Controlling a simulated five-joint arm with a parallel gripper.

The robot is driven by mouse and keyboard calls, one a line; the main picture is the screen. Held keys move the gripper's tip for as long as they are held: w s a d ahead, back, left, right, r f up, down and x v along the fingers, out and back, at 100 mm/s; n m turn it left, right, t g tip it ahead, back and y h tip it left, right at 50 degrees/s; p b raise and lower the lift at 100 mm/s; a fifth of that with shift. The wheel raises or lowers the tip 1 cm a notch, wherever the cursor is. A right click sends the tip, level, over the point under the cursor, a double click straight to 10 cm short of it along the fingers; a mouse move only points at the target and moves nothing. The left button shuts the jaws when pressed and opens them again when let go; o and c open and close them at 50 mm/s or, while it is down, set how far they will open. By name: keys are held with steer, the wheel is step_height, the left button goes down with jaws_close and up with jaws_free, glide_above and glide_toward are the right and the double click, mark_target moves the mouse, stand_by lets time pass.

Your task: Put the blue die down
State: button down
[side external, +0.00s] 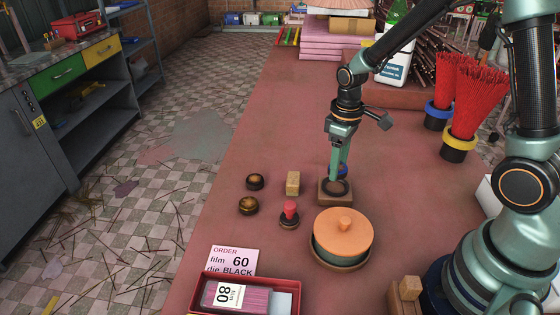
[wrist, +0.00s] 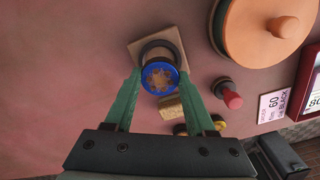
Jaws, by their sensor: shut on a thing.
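The blue die (wrist: 160,78) is a round blue disc with a brassy, patterned face. It sits between the two green fingers of my gripper (wrist: 160,74) in the wrist view. In the side external view only a bit of its blue edge (side external: 343,169) shows beside my gripper (side external: 338,174), which is low over the table. Just below the die is a square brown block with a dark ring (side external: 336,191); the block also shows behind the die in the wrist view (wrist: 179,48). I cannot tell whether the die touches the ring.
Two dark brassy dies (side external: 248,205), a wooden block (side external: 293,183) and a red-knobbed piece (side external: 289,212) stand to the left. An orange-lidded pot (side external: 343,238) stands in front. An order card (side external: 233,261) reads film 60, die BLACK.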

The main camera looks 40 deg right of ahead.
steer(key=shift+f, duration=1.15)
steer(key=shift+f, duration=0.25)
steer(key=shift+f, duration=0.35)
steer(key=shift+c, duration=1.2)
jaws_free()
